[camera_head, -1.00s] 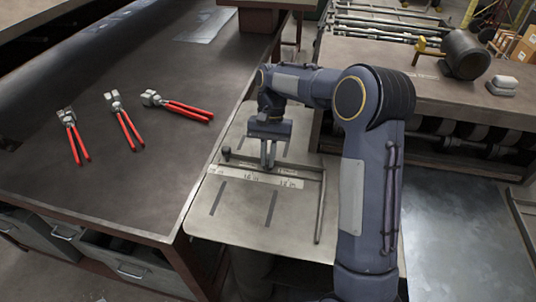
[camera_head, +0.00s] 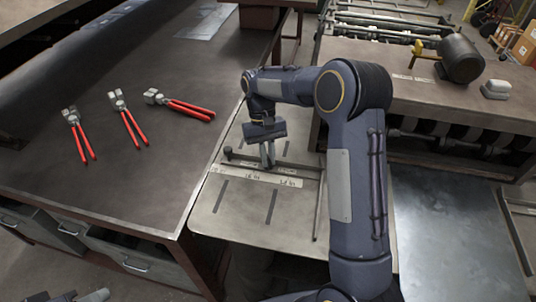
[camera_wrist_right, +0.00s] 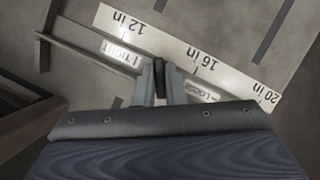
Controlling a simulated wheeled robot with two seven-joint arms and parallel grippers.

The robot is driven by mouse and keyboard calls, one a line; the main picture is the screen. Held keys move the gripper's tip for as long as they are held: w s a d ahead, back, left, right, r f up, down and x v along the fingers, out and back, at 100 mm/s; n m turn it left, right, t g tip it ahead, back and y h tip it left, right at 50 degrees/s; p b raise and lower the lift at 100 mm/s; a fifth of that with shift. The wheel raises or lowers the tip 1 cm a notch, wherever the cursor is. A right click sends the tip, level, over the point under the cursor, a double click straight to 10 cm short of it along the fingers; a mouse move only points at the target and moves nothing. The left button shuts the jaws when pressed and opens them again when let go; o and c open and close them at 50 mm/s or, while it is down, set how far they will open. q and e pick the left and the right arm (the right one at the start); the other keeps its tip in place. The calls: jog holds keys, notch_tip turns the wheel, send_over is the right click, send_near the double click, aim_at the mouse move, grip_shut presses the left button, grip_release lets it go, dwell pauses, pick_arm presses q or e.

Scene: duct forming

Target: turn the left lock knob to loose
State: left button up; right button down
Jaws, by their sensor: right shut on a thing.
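My right gripper (camera_head: 268,160) points down onto the crossbar on the plate, beside the printed scale (camera_head: 255,176). In the right wrist view, its fingers (camera_wrist_right: 160,85) are shut on a small dark lock knob (camera_wrist_right: 160,76). A "TIGHT" label (camera_wrist_right: 122,54) lies to the left of the knob there, and a "LOOSE" label (camera_wrist_right: 202,92) to the right. The fingers hide much of the knob, so its exact angle is unclear. A grey piece, seemingly of my left gripper (camera_head: 95,296), just enters the head view at the bottom left; its jaws cannot be made out.
Several red-handled tools (camera_head: 130,122) lie on the dark bench (camera_head: 100,190) to the left. A rod (camera_head: 319,205) runs along the plate's right side. A machine with a dark motor (camera_head: 462,58) stands at the back right. The plate's front is clear.

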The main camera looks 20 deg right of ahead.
jog(key=shift+s+f, duration=0.1)
jog(key=shift+f, duration=0.2)
jog(key=c, duration=1.5)
grip_release()
jog(key=shift+r, duration=0.25)
